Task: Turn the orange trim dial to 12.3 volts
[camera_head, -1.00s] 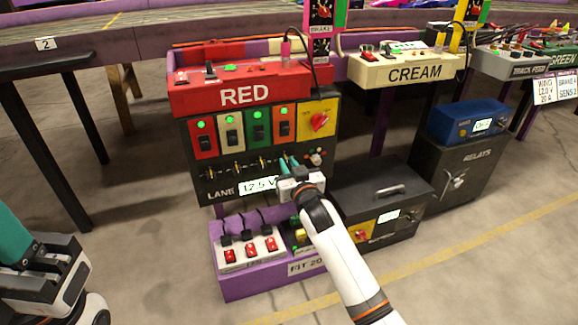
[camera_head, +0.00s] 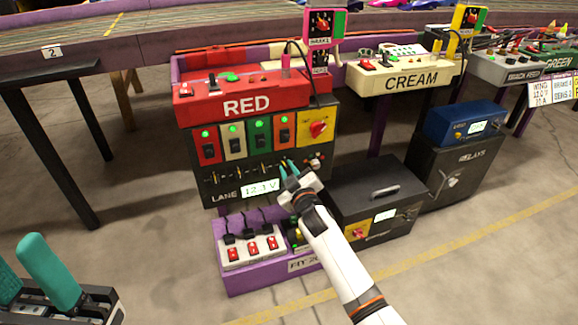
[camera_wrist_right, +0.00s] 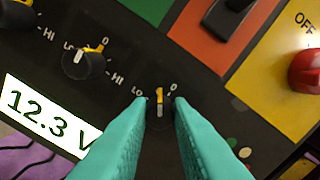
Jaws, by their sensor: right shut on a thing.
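The orange trim dial (camera_wrist_right: 159,112) is a small black knob with an orange-yellow pointer, below the orange switch in the right wrist view. The teal fingers of my right gripper (camera_wrist_right: 159,101) are shut on its two sides and partly cover it. The pointer stands nearly straight up in that view, between the LO and 0 marks. The white display (camera_wrist_right: 46,118) reads 12.3 V. In the head view my right gripper (camera_head: 289,168) is at the lower right of the red lane box. My left gripper (camera_head: 20,254) is open and empty at the lower left.
Another trim dial (camera_wrist_right: 82,62) sits close beside the held one. A red knob (camera_wrist_right: 305,72) on a yellow panel is at the right. A purple tray (camera_head: 252,280) with red switches stands below the lane box, and a black case (camera_head: 350,200) stands right of it.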

